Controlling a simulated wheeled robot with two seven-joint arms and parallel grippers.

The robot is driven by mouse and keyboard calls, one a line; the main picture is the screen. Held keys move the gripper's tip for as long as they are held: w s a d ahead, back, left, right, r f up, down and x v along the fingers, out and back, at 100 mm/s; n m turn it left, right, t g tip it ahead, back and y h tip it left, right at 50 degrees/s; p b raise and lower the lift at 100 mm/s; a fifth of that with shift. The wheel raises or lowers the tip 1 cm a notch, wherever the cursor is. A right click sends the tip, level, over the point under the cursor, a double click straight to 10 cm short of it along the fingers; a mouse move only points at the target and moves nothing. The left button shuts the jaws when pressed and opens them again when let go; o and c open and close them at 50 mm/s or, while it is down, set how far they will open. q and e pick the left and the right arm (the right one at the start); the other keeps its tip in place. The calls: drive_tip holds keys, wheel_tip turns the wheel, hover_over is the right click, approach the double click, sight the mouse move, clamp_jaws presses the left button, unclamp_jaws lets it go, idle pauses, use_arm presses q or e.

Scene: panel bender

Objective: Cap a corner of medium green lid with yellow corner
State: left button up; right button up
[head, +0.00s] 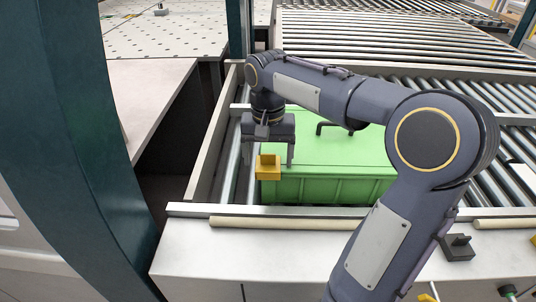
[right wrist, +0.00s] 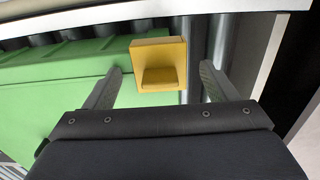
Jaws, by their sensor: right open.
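The green lid (head: 330,150) lies on the roller conveyor, with ribbed sides and a dark handle on top. A yellow corner (head: 268,168) sits at the lid's near left corner; it also shows in the right wrist view (right wrist: 159,64). My right gripper (head: 268,162) is above that corner, pointing down. In the right wrist view its two fingers (right wrist: 163,85) are spread, one on each side of the yellow corner with gaps, and hold nothing. My left gripper is not in view.
Metal rollers (head: 505,190) extend right of and behind the lid. A pale rail (head: 300,222) runs along the conveyor's front edge. A dark teal post (head: 75,130) stands at the left. A dark block (head: 458,247) and another yellow piece (head: 428,298) lie near the front right.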

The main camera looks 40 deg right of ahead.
sight(268, 154)
drive_tip(key=shift+r, duration=0.1)
wheel_tip(268, 154, up, 8)
drive_tip(key=shift+f, duration=0.2)
